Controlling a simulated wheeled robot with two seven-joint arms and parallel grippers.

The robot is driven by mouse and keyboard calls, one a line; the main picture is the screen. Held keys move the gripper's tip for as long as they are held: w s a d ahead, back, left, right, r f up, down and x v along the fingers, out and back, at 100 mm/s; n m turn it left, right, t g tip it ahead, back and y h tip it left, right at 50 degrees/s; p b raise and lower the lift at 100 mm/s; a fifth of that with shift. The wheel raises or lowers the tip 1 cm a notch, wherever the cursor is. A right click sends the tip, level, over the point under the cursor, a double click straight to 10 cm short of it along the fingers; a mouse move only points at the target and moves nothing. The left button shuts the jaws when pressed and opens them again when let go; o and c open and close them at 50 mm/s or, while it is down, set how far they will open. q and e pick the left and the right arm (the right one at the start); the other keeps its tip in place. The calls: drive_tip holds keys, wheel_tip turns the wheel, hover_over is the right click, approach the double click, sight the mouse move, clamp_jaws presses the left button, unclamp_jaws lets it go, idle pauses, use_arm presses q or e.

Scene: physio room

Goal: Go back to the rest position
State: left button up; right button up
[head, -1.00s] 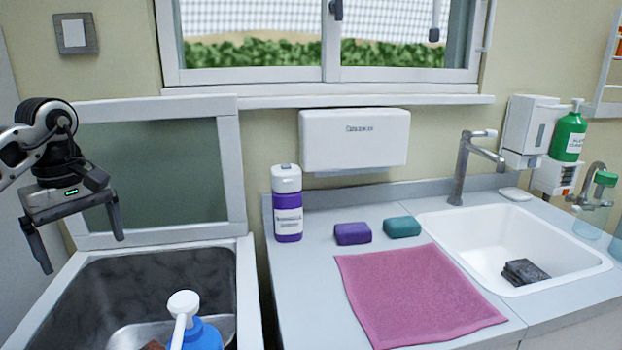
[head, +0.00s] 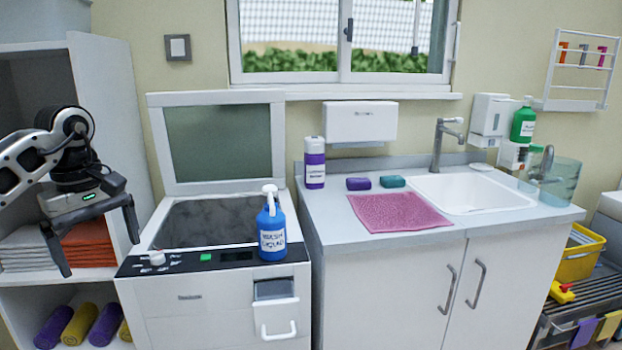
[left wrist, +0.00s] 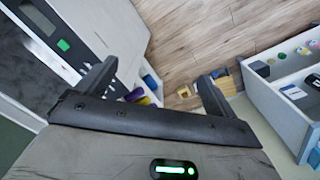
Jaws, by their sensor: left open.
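My left gripper (head: 100,256) hangs at the left of the head view, its two fingers spread and pointing down with nothing between them. It is in front of the open shelf unit (head: 92,190), left of the white washing machine. In the left wrist view the open fingers (left wrist: 156,72) show against the wooden floor (left wrist: 185,45), with no object held. My right arm and gripper do not show in either view.
The lidded machine (head: 215,325) stands open, with a blue wash-liquid bottle (head: 272,238) on its front edge. A counter (head: 335,218) with a pink cloth (head: 400,212) and sink is to the right. Folded towels (head: 88,247) lie on the shelf. Floor shows in the wrist view.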

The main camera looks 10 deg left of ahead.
use_arm(q)
drive_tip(key=w+d+f+h, duration=0.1)
drive_tip(key=d+f+h, duration=0.3)
drive_tip(key=d, duration=0.5)
drive_tip(key=d+f+h, duration=0.3)
drive_tip(key=d+f, duration=0.3)
drive_tip(key=d, duration=0.4)
drive_tip(key=s+d+r+n+t+h, duration=0.1)
drive_tip(key=s+d+n+t+h, duration=0.25)
drive_tip(key=d+n+h, duration=0.4)
drive_tip(key=s+d+r+n+t+h, duration=0.15)
drive_tip(key=d+n+t+h, duration=0.35)
drive_tip(key=d+n, duration=0.6)
drive_tip(key=s+a+f+n+t+y, duration=0.1)
drive_tip(key=a+f+n+t+y, duration=0.4)
drive_tip(key=n, duration=0.8)
drive_tip(key=s+a+f+n+t+y, duration=0.1)
drive_tip(key=a+f+n+t+y, duration=0.35)
drive_tip(key=n, duration=0.85)
drive_tip(key=s+a+f+n+g+y, duration=0.2)
drive_tip(key=s+f+n+g+y, duration=0.4)
drive_tip(key=s+f+n, duration=0.5)
wheel_tip(320, 180, down, 2)
drive_tip(key=shift+f+n+g+y, duration=0.2)
drive_tip(key=shift+n+g+y, duration=0.2)
drive_tip(key=shift+n+g, duration=0.45)
